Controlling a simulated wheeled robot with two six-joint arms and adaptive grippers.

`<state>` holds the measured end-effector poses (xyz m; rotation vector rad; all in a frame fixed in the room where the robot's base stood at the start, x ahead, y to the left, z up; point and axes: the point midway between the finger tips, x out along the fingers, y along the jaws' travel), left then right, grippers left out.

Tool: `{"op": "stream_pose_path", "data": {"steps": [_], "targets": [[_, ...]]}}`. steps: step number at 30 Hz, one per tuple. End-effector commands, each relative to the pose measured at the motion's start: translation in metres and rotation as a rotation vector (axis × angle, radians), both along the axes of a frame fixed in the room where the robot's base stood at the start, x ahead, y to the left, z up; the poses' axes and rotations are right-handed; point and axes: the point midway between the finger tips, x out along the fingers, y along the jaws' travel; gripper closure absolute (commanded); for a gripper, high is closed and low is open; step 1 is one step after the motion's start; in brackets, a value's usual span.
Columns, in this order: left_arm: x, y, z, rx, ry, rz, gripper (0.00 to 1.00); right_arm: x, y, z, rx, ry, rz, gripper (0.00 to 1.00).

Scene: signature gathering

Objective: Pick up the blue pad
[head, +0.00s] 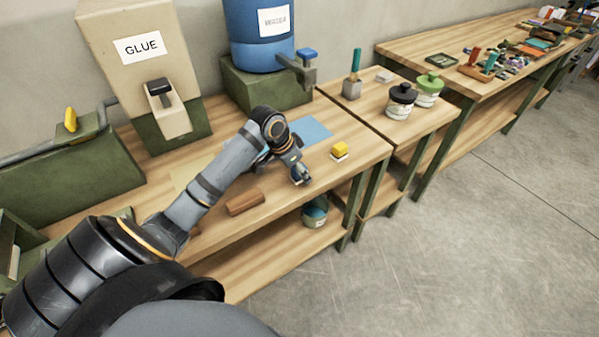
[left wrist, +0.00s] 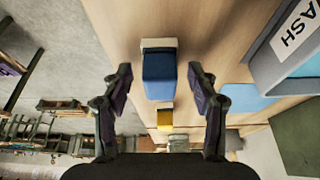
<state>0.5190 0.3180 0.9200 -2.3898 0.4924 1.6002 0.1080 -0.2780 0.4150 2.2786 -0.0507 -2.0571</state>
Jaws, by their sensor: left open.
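The blue pad (left wrist: 160,72) shows in the left wrist view, a blue block with a white part at one end, on the wooden tabletop. My left gripper (left wrist: 158,95) is open, with one finger on each side of the pad in that view; I see gaps and no contact. In the head view my left gripper (head: 301,178) is low over the table near its front edge, and I cannot make out the blue pad, which seems hidden by my arm. My right gripper is not in view.
A yellow pad on a white base (head: 340,151) sits to the right of my gripper; it also shows in the left wrist view (left wrist: 164,117). A brown block (head: 244,202) lies to the left. A flat blue sheet (head: 310,131) lies behind. Glue (head: 145,75) and water (head: 258,40) dispensers stand at the back.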

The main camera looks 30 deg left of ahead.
Motion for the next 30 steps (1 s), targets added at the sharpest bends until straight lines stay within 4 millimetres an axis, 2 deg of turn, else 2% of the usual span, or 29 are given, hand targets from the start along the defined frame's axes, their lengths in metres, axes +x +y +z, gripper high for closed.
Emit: {"op": "stream_pose_path", "data": {"steps": [3, 7, 18, 19, 26, 30], "targets": [[0.001, 0.000, -0.002, 0.002, -0.001, -0.001, 0.41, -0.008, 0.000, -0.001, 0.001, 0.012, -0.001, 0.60], [0.001, 0.000, -0.002, 0.002, -0.001, -0.001, 0.42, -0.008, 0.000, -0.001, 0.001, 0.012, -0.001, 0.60], [0.001, 0.000, -0.001, 0.001, -0.001, -0.001, 0.92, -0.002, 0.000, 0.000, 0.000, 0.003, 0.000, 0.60], [0.001, 0.000, -0.001, 0.001, -0.001, -0.001, 0.94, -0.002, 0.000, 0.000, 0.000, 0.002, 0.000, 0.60], [0.001, 0.000, 0.000, 0.001, -0.002, -0.001, 0.94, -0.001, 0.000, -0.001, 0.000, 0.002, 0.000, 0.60], [0.002, 0.000, 0.009, 0.002, -0.003, -0.001, 0.94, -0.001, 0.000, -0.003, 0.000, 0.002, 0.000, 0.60]]}}
